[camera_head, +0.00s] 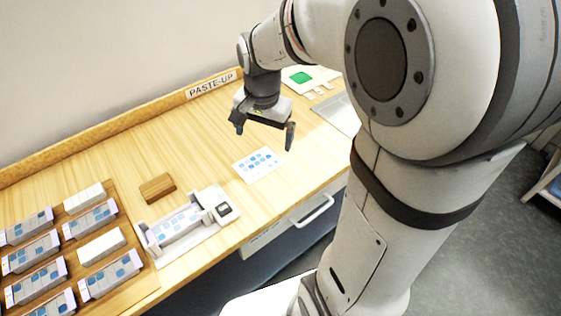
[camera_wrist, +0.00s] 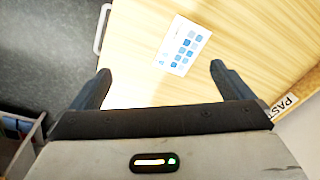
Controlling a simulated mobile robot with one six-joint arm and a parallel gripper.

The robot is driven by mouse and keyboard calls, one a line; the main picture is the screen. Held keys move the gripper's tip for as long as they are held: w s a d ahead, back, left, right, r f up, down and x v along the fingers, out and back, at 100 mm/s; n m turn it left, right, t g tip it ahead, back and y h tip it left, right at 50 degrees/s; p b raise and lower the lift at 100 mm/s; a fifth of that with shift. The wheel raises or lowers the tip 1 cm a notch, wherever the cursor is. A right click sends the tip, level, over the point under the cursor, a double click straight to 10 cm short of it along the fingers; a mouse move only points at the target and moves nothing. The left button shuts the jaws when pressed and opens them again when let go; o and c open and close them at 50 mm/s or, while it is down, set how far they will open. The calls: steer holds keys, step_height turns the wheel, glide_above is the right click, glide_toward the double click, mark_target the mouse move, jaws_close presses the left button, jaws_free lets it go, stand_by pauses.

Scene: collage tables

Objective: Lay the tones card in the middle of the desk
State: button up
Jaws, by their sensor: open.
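A white card with blue squares (camera_head: 258,165) lies flat on the wooden desk (camera_head: 215,150), near the desk's middle and toward its front edge. I cannot read its label, so I cannot tell for sure that it is the tones card. It also shows in the wrist view (camera_wrist: 184,45), beyond my fingertips. My gripper (camera_head: 263,132) is open and empty, above the desk and a little behind the card, apart from it. In the wrist view my gripper's two fingers (camera_wrist: 160,78) are spread wide with bare desk between them.
A grey and white device (camera_head: 185,225) holding a blue-squared card stands left of the card, with a wooden block (camera_head: 157,187) behind it. Several card holders (camera_head: 90,219) fill the left end. A green-patched sheet (camera_head: 300,78) and a grey tray (camera_head: 338,112) lie at the right.

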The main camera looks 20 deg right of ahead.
steer(key=s+r+n+t, duration=0.1)
steer(key=s+n, duration=0.7)
steer(key=s, duration=0.4)
steer(key=shift+s+d+r+t, duration=0.15)
steer(key=shift+s+r+t, duration=0.15)
steer(key=shift+s, duration=0.05)
stand_by(0.4)
